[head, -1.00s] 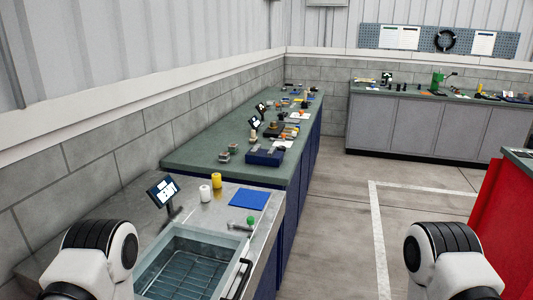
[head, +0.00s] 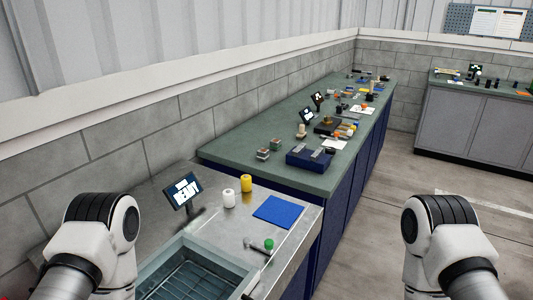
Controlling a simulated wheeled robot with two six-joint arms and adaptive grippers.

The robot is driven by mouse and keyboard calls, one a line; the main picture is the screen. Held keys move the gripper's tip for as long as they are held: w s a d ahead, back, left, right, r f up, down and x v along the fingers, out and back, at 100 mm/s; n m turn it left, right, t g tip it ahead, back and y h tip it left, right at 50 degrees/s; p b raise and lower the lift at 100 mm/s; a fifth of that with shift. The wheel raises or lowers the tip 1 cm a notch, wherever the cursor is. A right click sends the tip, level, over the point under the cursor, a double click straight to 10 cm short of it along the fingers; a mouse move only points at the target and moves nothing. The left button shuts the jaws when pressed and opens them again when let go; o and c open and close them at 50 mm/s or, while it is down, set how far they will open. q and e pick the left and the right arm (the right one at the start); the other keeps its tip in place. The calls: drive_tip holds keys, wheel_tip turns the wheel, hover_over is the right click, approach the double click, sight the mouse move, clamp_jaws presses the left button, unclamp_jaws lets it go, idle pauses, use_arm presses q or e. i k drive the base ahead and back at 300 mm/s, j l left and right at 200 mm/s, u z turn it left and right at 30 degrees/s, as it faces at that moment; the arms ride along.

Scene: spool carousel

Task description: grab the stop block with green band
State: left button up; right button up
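I cannot make out a stop block with a green band for certain. Two small blocks stand side by side on the green bench top (head: 232,155): a nearer block (head: 263,154) and a farther block (head: 276,144). Their bands are too small to read. Grey pieces lie in a dark blue tray (head: 303,162) to their right. Parts of both my arms show at the lower left and lower right, but neither gripper is in view.
Nearer, a metal bench holds a screen reading "READY" (head: 184,190), a white cylinder (head: 229,198), a yellow cylinder (head: 246,183), a blue mat (head: 275,212), a green-ended item (head: 269,244) and an open basin (head: 185,275). Floor on the right is clear.

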sight(275, 143)
drive_tip(key=k, duration=0.2)
drive_tip(key=k+z, duration=0.1)
drive_tip(key=z, duration=0.35)
drive_tip(key=k+l+z, duration=0.1)
drive_tip(key=z, duration=0.35)
drive_tip(key=k+l+z, duration=0.1)
drive_tip(key=z, duration=0.3)
drive_tip(key=i+j, duration=0.1)
drive_tip(key=i, duration=0.65)
drive_tip(key=i+j, duration=0.15)
drive_tip(key=i, duration=0.6)
drive_tip(key=i+j, duration=0.1)
drive_tip(key=i, duration=0.6)
drive_tip(key=i+j, duration=0.1)
drive_tip(key=i, duration=0.65)
drive_tip(key=i+l+u, duration=0.25)
drive_tip(key=i+u, duration=0.2)
drive_tip(key=i, duration=0.3)
drive_tip(key=i+l+u, duration=0.5)
drive_tip(key=i, duration=0.25)
drive_tip(key=i+l+u, duration=0.45)
drive_tip(key=i+l, duration=0.2)
drive_tip(key=l, duration=0.1)
